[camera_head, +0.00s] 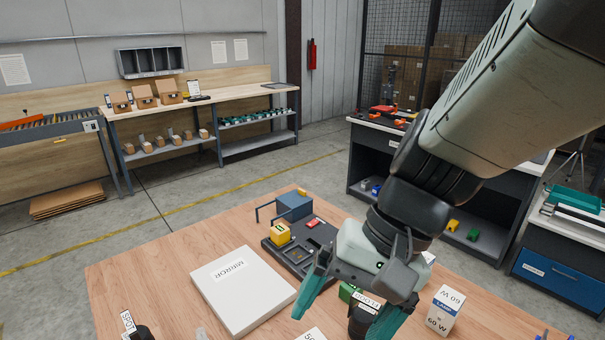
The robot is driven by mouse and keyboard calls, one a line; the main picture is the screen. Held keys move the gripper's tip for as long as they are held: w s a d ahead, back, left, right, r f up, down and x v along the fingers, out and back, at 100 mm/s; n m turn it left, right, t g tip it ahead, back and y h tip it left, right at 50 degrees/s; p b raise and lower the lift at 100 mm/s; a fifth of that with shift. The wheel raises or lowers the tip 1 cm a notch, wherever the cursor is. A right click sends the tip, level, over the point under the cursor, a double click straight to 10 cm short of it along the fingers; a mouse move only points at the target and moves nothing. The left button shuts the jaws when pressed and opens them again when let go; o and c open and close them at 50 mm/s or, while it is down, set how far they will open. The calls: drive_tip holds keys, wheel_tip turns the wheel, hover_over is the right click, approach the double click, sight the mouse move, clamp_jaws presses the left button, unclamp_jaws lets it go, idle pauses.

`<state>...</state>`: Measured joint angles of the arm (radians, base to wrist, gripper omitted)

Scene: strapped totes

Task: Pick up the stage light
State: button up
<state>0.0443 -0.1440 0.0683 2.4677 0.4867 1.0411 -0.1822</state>
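My gripper (337,325) hangs over the front middle of the wooden table with its two teal fingers spread wide. A black object (359,322) with a white label reading something like "FLOOD" shows between and behind the fingers. It may be the stage light, but the gripper hides part of it. I see no finger pressed against it. Another dark object (142,332) with a white tag is cut off at the bottom left edge. I cannot tell for sure which of the two is the stage light.
On the table (165,260) are a white box marked MIRROR (243,288), a dark tray (290,255) with a yellow block (280,234), a blue box (294,206) and a white lamp carton (445,311). A green item (347,292) lies by the gripper.

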drive_tip(key=w+a+f+m+g+y, duration=0.2)
drive_tip(key=a+f+m+g+y, duration=0.2)
drive_tip(key=a+f+m+y, duration=0.45)
drive_tip(key=w+a+f+m+t+y, duration=0.1)
drive_tip(key=f+m+t, duration=0.2)
drive_tip(key=f, duration=0.4)
drive_tip(key=a+f+m+t+y, duration=0.2)
drive_tip(key=f+m+t, duration=0.1)
drive_tip(key=f, duration=0.4)
drive_tip(key=w+a+f+m+t+y, duration=0.1)
drive_tip(key=f+m+t, duration=0.2)
drive_tip(key=f+m, duration=0.2)
drive_tip(key=shift+w+a+f+t+y, duration=0.15)
drive_tip(key=shift+w+f+t, duration=0.05)
drive_tip(key=shift+f, duration=0.5)
drive_tip(key=shift+w+a+f+t+y, duration=0.1)
drive_tip(key=shift+w+a+f+t, duration=0.1)
drive_tip(key=shift+f, duration=0.5)
drive_tip(key=shift+x, duration=3.7)
drive_tip(key=c, duration=1.6)
